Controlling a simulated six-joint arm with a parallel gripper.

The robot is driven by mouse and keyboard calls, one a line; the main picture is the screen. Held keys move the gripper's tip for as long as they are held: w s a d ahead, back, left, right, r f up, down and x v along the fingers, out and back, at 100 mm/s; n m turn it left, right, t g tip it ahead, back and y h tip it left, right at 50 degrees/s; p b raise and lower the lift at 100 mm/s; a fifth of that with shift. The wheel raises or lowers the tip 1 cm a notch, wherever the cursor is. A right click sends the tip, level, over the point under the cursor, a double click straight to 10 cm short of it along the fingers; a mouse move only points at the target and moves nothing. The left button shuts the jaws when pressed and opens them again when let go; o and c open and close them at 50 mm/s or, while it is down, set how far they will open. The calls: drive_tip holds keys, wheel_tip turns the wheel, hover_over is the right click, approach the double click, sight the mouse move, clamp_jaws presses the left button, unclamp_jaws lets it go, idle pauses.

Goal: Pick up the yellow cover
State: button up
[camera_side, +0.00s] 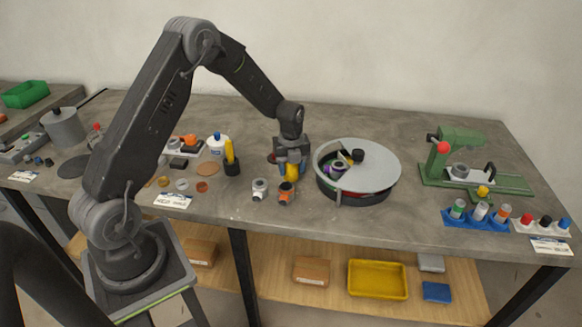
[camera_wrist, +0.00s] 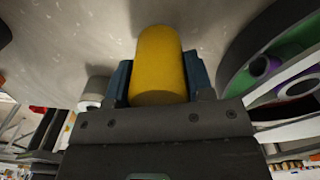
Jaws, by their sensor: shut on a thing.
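The yellow cover (camera_wrist: 160,62) is a rounded yellow cylinder. In the wrist view it sits between the two dark blue fingers of my gripper (camera_wrist: 160,82), which are shut on its sides. In the side view my gripper (camera_side: 291,170) points down beside the round grey container, with the yellow cover (camera_side: 292,173) between its fingers. Just below it is an orange and white fitting (camera_side: 286,192); I cannot tell whether the cover touches it.
The round grey container (camera_side: 380,172) with a partly open lid stands close on the right. A white and grey fitting (camera_side: 260,187) is at the left. A black holder with a yellow-handled tool (camera_side: 231,160) stands farther left. The bench between container and green press (camera_side: 455,160) is clear.

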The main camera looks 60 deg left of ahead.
drive_tip(key=shift+r, duration=0.15)
drive_tip(key=r, duration=0.4)
drive_tip(key=shift+s+a+r, duration=0.15)
drive_tip(key=shift+a, duration=0.05)
drive_tip(key=s+a+r, duration=0.7)
drive_tip(key=s+r, duration=0.1)
drive_tip(key=shift+a, duration=0.4)
drive_tip(key=w+a, duration=0.2)
drive_tip(key=w, duration=0.8)
drive_tip(key=shift+f, duration=2.55)
drive_tip(key=shift+f, duration=3.45)
